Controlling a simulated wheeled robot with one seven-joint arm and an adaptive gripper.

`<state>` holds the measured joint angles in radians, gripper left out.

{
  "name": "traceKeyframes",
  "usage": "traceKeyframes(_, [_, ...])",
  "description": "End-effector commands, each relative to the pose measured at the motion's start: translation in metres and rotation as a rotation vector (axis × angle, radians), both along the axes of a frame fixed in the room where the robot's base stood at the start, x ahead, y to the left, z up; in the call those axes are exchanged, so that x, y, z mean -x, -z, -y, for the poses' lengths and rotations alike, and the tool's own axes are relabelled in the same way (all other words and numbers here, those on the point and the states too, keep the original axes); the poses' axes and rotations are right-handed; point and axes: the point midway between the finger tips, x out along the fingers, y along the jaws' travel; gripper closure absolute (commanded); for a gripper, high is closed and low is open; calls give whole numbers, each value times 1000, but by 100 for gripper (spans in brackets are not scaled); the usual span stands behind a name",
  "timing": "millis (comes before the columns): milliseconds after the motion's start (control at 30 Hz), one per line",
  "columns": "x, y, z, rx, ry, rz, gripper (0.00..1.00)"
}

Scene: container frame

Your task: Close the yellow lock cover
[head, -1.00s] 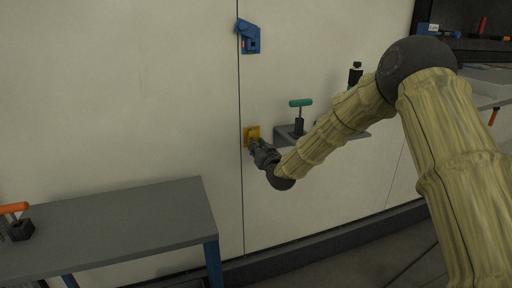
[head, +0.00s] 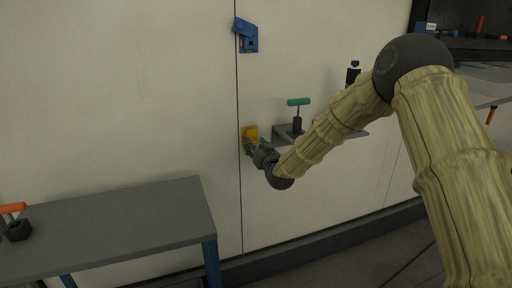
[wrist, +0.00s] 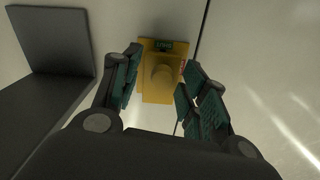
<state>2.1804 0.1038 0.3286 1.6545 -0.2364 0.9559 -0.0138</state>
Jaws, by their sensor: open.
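The yellow lock cover (head: 250,132) is on the white wall panel beside a vertical seam. In the wrist view the yellow lock (wrist: 161,73) shows as a plate with a round knob in its middle and a small dark label at its top. My gripper (head: 251,148) is at the lock's lower edge in the head view. In the wrist view my gripper (wrist: 158,85) is open, with one teal-padded finger on each side of the yellow lock. I cannot tell whether a finger touches it. My gripper hides the lock's lower part in the head view.
A grey shelf (head: 285,135) with a green-handled tool (head: 298,103) is right of the lock. A blue lock (head: 246,37) is above on the same seam. A grey table (head: 110,230) stands at the lower left. The wall left of the seam is clear.

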Motion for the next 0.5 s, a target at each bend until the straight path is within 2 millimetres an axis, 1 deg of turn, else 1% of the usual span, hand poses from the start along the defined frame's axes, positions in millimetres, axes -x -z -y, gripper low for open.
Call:
traceKeyframes(167, [13,0,5,1,0,-2,56])
traceKeyframes(267, [28,-1,10,-1,0,-1,56])
traceKeyframes(500, [71,0,23,0,0,-2,56])
